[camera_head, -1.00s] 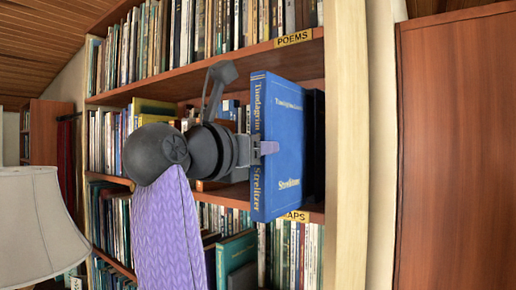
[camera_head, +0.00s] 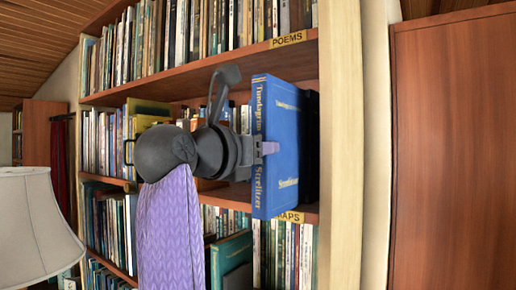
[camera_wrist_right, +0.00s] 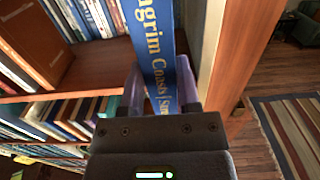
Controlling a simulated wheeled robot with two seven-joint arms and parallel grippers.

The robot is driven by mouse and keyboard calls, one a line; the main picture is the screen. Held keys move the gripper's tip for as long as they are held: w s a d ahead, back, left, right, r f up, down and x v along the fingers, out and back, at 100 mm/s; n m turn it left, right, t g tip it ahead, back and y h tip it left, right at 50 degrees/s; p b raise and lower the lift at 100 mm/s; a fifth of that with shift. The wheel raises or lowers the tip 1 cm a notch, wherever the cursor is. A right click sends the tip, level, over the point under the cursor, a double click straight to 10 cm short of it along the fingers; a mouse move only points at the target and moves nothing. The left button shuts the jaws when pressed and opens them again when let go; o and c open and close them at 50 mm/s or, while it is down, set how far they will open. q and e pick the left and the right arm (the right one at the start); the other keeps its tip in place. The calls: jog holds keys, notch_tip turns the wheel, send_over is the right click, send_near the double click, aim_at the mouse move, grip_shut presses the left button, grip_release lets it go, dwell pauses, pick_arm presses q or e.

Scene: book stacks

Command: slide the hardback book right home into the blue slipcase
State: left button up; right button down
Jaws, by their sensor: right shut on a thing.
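The blue hardback book (camera_head: 287,140) stands upright in the shelf bay, its gold-lettered spine toward me. My right gripper (camera_head: 266,148) is shut on it near mid-height; a lilac finger lies against its right cover. In the wrist view the spine (camera_wrist_right: 160,45) passes between both fingers of this gripper (camera_wrist_right: 160,88). A very dark, nearly black case (camera_head: 313,130) shows just beyond the book's far edge; I take it as the slipcase. The book seems partly inside it, but its mouth and depth are hidden. Most of the book still shows outside. My left gripper is not in view.
Full shelves of books surround the bay. A pale wooden upright (camera_head: 340,150) stands close to the right of the case. Labels read POEMS (camera_head: 288,40) above and APS (camera_head: 291,217) below. A lamp shade (camera_head: 35,215) is at lower left.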

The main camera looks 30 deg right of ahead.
aim_at(283, 148)
jog(key=shift+d, duration=0.15)
dwell(0.5)
jog(key=shift+x, duration=1.2)
jog(key=shift+w+d, duration=0.1)
jog(key=shift+x, duration=0.95)
jog(key=shift+d, duration=0.1)
jog(key=shift+x, duration=1.6)
jog(key=shift+c, duration=1.2)
grip_release()
jog(key=shift+f, duration=0.1)
